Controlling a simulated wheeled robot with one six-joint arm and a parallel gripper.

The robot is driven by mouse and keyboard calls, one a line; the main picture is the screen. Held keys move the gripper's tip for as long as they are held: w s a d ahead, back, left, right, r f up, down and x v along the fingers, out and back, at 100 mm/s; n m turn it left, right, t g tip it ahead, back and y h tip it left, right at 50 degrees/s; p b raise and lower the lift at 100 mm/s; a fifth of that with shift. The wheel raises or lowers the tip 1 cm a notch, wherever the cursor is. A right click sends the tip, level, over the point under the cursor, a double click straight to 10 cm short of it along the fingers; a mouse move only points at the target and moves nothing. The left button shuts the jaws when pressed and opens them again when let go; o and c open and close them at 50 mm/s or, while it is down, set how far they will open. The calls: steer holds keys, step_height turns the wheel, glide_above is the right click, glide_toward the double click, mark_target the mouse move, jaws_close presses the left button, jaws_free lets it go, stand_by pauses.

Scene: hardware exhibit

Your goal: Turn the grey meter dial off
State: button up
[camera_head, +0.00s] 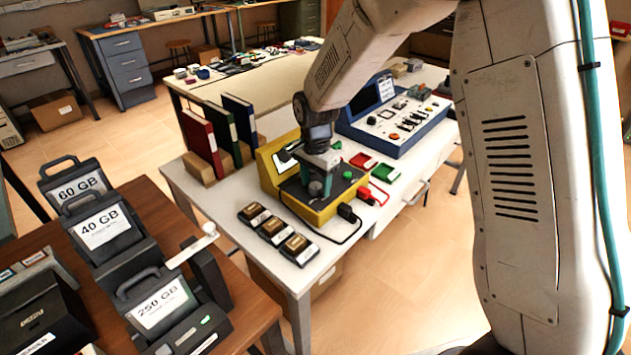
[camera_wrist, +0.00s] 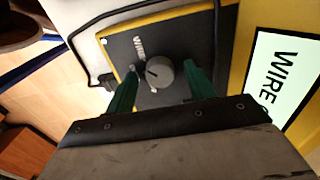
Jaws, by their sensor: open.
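The grey meter dial (camera_wrist: 159,72) is a round knob with a dark pointer line on the black face (camera_wrist: 130,45) of a yellow meter. Part of a label shows beside it, reading something like "WIRE". In the head view the yellow meter (camera_head: 325,214) stands on the white table, and my gripper hides its dial. My gripper (camera_wrist: 160,85) is open, its two green fingers on either side of the dial, with gaps visible. In the head view my gripper (camera_head: 320,185) points down over the meter face. A screen (camera_wrist: 283,75) reading "WIRE" is at the right.
Black and red probes (camera_head: 372,196) with cables lie at the meter's right. A blue control panel (camera_head: 395,120) stands behind. Several small boxed parts (camera_head: 277,232) lie in front left, and upright binders (camera_head: 220,132) stand at the left on the white table (camera_head: 340,262).

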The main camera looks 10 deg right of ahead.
steer(key=c, duration=1)
steer(key=shift+n, duration=0.3)
steer(key=n, duration=0.3)
steer(key=shift+n, duration=0.3)
steer(key=n, duration=0.4)
steer(key=shift+n, duration=0.3)
steer(key=n, duration=0.4)
steer(key=shift+n, duration=2.5)
